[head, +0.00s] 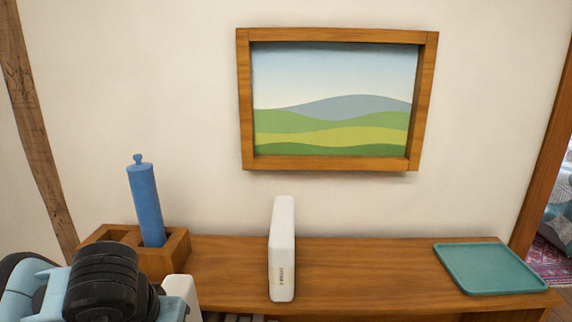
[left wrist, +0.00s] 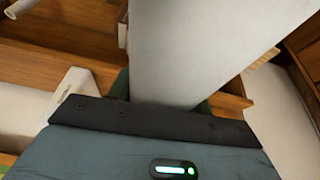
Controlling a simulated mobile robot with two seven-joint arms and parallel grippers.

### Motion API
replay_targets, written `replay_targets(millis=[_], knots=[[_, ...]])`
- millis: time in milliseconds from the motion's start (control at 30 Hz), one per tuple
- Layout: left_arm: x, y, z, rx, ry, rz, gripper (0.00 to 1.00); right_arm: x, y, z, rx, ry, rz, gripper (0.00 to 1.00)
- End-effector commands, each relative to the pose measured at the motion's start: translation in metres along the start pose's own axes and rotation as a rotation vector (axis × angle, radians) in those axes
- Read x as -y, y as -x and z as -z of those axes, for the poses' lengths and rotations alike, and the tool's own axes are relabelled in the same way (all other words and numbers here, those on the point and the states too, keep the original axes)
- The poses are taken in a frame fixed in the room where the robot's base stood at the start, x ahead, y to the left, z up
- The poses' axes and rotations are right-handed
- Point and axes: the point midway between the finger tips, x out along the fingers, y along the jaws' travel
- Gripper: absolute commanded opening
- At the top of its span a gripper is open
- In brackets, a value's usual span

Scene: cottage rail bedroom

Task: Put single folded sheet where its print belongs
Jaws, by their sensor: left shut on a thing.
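My left gripper (left wrist: 165,100) is shut on a white flat slab (left wrist: 205,45), likely a folded sheet, which rises from between its fingers in the left wrist view. No print is readable on the face I see. In the head view my left arm (head: 105,282) covers most of the grip at the lower left, and a white piece (head: 182,288) shows beside it. Another white slab (head: 283,245) stands upright on the wooden top, with a small label on its narrow front edge, too small to read. My right gripper is not in view.
On the wooden top (head: 350,275), a wooden holder (head: 176,250) with an upright blue cylinder (head: 146,205) stands left and a teal tray (head: 490,268), empty, lies right. Bare wood separates the upright slab and tray. A framed landscape (head: 335,100) hangs above.

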Motion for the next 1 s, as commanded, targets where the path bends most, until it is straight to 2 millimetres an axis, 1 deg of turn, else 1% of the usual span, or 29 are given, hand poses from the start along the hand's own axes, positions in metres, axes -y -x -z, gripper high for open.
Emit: replay_targets(millis=[33,100,300,1000], knots=[[0.007,-0.001,0.000,-0.008,-0.001,0.005,0.08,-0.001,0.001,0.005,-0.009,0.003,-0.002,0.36],[0.013,-0.007,-0.002,-0.012,-0.010,0.008,0.08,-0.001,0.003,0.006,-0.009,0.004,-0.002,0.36],[0.021,-0.015,-0.004,-0.016,-0.024,0.013,0.08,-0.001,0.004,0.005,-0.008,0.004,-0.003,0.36],[0.021,-0.016,-0.005,-0.015,-0.026,0.012,0.08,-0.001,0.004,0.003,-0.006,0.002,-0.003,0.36]])
